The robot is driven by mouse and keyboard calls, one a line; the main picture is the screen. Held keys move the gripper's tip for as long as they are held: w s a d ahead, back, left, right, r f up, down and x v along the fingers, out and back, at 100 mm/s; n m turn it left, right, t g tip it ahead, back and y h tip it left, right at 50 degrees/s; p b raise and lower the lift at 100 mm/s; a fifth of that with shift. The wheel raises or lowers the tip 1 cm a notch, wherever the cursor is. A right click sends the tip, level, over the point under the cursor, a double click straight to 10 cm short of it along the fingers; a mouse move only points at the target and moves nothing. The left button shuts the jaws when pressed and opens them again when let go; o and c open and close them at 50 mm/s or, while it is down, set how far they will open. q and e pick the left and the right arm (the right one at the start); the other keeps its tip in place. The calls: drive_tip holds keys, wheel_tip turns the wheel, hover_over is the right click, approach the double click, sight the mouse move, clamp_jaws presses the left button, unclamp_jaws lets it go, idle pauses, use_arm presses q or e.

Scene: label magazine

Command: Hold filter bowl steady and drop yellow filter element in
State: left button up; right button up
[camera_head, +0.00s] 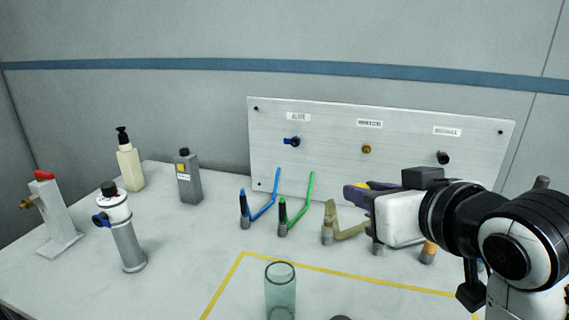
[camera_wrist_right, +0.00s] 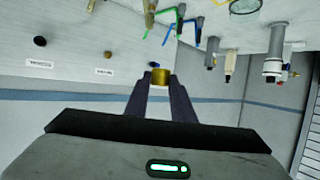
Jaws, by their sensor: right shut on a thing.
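The filter bowl (camera_head: 281,295) is a clear, greenish, open-topped cylinder standing upright on the table at the front middle of the head view. Its rim also shows at the top of the right wrist view (camera_wrist_right: 245,6). My right gripper (camera_head: 352,191) is above the table, up and to the right of the bowl, in front of the board. In the right wrist view its dark fingers (camera_wrist_right: 160,80) are shut on the yellow filter element (camera_wrist_right: 160,77). In the head view the fingers mostly hide the element. My left gripper is not in view, and nothing holds the bowl.
A yellow taped outline (camera_head: 330,269) surrounds the bowl. Behind stand blue (camera_head: 263,205), green (camera_head: 297,210) and tan (camera_head: 342,232) bent tools, and a labelled board (camera_head: 330,140). A white-and-grey cylinder (camera_head: 127,240), a grey bottle (camera_head: 189,180) and a pump bottle (camera_head: 130,165) are at left.

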use_arm(q)
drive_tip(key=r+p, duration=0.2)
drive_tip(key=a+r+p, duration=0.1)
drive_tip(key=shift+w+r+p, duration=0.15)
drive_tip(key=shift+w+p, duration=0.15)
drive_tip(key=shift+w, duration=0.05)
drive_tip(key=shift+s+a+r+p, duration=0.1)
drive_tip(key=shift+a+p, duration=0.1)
drive_tip(key=shift+p, duration=0.1)
use_arm(e)
drive_tip(key=s+a+r+n+g+y, duration=0.1)
drive_tip(key=a+r+n+g+y, duration=0.1)
drive_tip(key=a, duration=0.4)
drive_tip(key=a+r+n+g+y, duration=0.2)
drive_tip(key=a+n+y, duration=0.2)
drive_tip(key=a, duration=0.2)
drive_tip(key=shift+s+r+n+y, duration=0.3)
drive_tip(key=shift+s+n+y, duration=0.1)
